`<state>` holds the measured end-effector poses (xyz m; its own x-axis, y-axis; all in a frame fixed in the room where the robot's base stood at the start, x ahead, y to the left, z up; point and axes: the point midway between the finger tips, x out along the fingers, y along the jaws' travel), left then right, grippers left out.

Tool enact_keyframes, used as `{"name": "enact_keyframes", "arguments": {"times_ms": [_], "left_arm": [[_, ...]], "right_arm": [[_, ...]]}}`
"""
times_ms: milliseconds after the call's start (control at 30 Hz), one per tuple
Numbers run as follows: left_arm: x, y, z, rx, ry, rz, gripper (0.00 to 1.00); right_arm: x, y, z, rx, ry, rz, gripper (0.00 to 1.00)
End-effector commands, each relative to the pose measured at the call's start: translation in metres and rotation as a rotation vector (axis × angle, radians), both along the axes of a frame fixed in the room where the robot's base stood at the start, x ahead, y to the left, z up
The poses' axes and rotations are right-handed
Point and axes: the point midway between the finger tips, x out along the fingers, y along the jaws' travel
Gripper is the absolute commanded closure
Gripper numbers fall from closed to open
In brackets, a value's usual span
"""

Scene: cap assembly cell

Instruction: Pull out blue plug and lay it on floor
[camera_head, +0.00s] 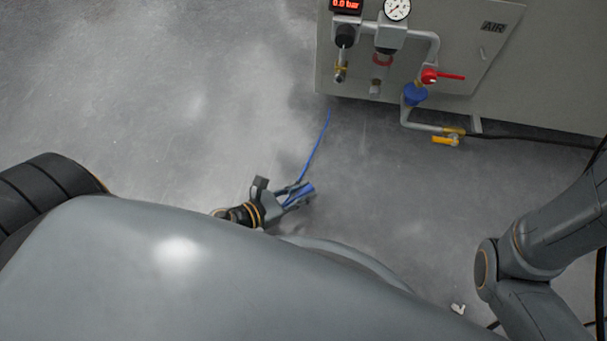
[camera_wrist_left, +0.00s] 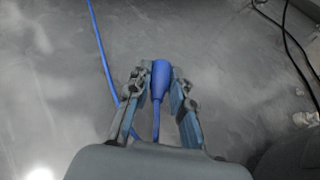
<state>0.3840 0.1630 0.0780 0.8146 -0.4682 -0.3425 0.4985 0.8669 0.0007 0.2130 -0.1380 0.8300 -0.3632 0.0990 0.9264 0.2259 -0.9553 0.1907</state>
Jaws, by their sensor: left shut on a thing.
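The blue plug (camera_wrist_left: 160,78) is between the fingertips of my left gripper (camera_wrist_left: 160,82) in the left wrist view, with its blue cable running back between the fingers. In the head view the left gripper (camera_head: 296,195) is shut on the blue plug (camera_head: 304,190) over the grey floor. The blue cable (camera_head: 316,148) stretches from near the gripper up toward the base of the panel. Whether the plug touches the floor cannot be told. My right gripper is not in view; only part of the right arm shows at the right.
A grey cabinet (camera_head: 550,75) with a gauge (camera_head: 397,8), a red-handled valve (camera_head: 440,76), a blue fitting (camera_head: 415,94) and a yellow-handled valve (camera_head: 446,140) stands at the upper right. A black hose (camera_head: 535,139) runs right. A small white piece (camera_head: 458,308) lies on the floor. Open floor (camera_head: 160,90) lies at left.

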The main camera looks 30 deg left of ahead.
Motion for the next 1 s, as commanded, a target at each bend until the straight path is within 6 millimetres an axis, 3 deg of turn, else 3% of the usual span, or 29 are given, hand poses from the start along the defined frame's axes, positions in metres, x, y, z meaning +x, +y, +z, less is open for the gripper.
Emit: {"name": "enact_keyframes", "arguments": {"times_ms": [500, 933, 967, 1000], "left_arm": [[0.001, 0.0, -0.051, -0.001, -0.001, 0.001, 1.0], [0.001, 0.0, -0.055, -0.001, -0.001, 0.001, 1.0], [0.001, 0.0, -0.055, -0.001, -0.001, 0.001, 0.73], [0.001, 0.0, -0.055, -0.001, -0.001, 0.001, 0.65]], "right_arm": [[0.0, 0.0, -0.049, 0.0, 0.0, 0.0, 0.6], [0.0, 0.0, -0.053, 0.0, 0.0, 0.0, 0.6], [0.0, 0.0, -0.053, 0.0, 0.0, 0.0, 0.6], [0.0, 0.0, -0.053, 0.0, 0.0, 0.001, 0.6]]}}
